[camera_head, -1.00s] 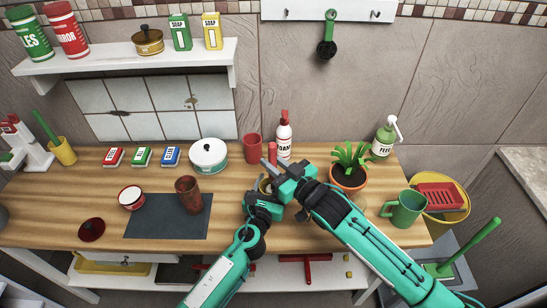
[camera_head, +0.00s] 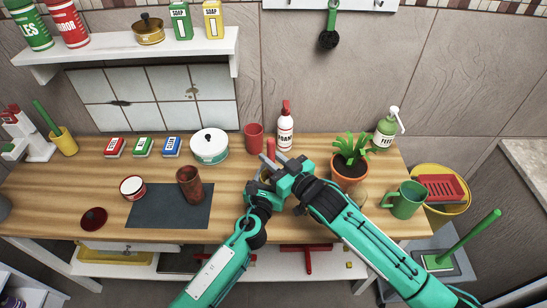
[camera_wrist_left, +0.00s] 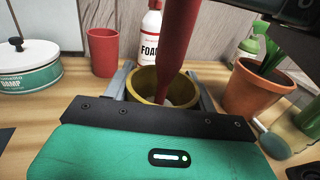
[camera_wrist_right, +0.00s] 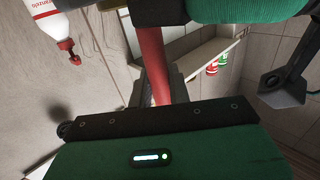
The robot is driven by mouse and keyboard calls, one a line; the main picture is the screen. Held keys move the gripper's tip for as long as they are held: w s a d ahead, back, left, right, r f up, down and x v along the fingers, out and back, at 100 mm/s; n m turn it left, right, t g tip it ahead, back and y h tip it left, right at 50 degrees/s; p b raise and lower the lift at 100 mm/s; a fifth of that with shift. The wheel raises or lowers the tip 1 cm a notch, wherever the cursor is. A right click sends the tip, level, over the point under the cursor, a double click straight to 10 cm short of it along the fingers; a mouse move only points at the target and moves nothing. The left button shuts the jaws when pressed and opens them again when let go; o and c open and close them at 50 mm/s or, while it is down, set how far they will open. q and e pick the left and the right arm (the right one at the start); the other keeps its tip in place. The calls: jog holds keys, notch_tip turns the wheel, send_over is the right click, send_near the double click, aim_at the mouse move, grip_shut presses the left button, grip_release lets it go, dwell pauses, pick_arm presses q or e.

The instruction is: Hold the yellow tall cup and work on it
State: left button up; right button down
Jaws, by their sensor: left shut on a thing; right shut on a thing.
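The yellow tall cup (camera_wrist_left: 143,82) stands between the two fingers of my left gripper (camera_wrist_left: 162,88), which is shut on it. In the head view my left gripper (camera_head: 262,183) and the cup are mostly hidden behind my right gripper (camera_head: 274,160). My right gripper is shut on a red stick-shaped tool (camera_wrist_left: 178,50), which also shows in the right wrist view (camera_wrist_right: 153,70). The tool points down, and its lower end is inside the cup's mouth. Whether it touches the cup's bottom is hidden.
A red cup (camera_head: 253,138) and a foam bottle (camera_head: 285,130) stand just behind. A potted plant (camera_head: 350,168) and a green mug (camera_head: 405,200) are close on the right. A brown cup (camera_head: 189,187) stands on a dark mat (camera_head: 150,210) at left. Wood between mat and left gripper is clear.

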aim_at(271, 147)
jog(key=shift+w+a, duration=0.2)
jog(key=shift+w, duration=0.05)
dwell(0.4)
jog(key=shift+r, duration=2.5)
jog(key=shift+f, duration=2.45)
jog(key=shift+s+d, duration=0.1)
jog(key=shift+s, duration=0.05)
jog(key=shift+s, duration=0.35)
jog(key=shift+s+r, duration=0.1)
jog(key=shift+r, duration=2.35)
